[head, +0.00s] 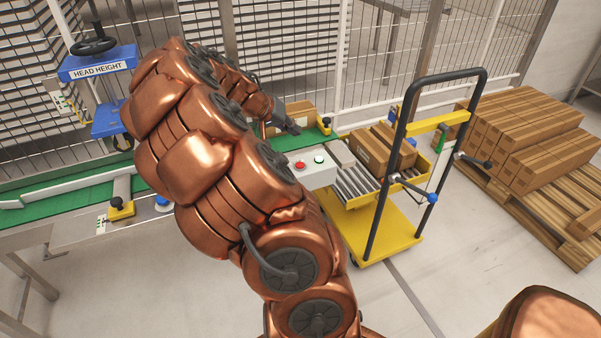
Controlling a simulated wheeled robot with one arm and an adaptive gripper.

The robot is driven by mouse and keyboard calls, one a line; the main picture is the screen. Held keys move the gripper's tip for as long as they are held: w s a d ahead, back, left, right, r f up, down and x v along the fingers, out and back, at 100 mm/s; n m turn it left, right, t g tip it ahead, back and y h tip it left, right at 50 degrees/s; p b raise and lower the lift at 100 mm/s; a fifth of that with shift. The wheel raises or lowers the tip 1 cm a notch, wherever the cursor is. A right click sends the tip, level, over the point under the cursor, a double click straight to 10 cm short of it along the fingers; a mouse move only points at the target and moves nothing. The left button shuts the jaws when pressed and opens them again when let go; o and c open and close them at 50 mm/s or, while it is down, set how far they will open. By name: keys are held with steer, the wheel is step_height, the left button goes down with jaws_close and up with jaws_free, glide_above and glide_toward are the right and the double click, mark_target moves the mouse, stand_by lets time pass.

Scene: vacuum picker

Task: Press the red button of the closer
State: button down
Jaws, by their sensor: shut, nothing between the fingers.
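The red button (300,165) sits on top of a light grey control box (318,179), left of a green button (319,159) with a pale surround. The box stands at the near edge of the green conveyor, right of my copper arm. My gripper (296,129) is dark, slim and shut, with nothing in it. It shows beyond my arm, above and behind the red button in the picture, and looks apart from it. The exact height of the gripper over the conveyor is hard to tell.
A cardboard box (293,112) lies behind the gripper. A roller section (352,183) joins a yellow trolley (375,228) with a dark handle and cartons. A blue head-height unit (98,66) stands left. Cartons on a pallet (570,215) are at right. Mesh fencing runs behind.

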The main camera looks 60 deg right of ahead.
mark_target(298, 165)
steer(key=shift+h, duration=0.3)
steer(key=d+f, duration=0.1)
steer(key=d, duration=0.1)
steer(key=d+f, duration=0.2)
steer(key=shift+w+f+b, duration=0.2)
steer(key=shift+w+b, duration=0.15)
steer(key=shift+w, duration=0.05)
steer(key=shift+f, duration=0.1)
step_height(298, 165, down, 8)
steer(key=b, duration=0.3)
steer(key=shift+r, duration=0.2)
steer(key=shift+f+b, duration=0.35)
steer(key=shift+f, duration=0.15)
stand_by(0.6)
steer(key=shift+f+b, duration=0.45)
steer(key=shift+b, duration=0.15)
steer(key=shift+f+b, duration=0.3)
steer(key=shift+b, duration=0.05)
stand_by(0.5)
steer(key=shift+r, duration=0.1)
stand_by(0.4)
steer(key=shift+r, duration=0.7)
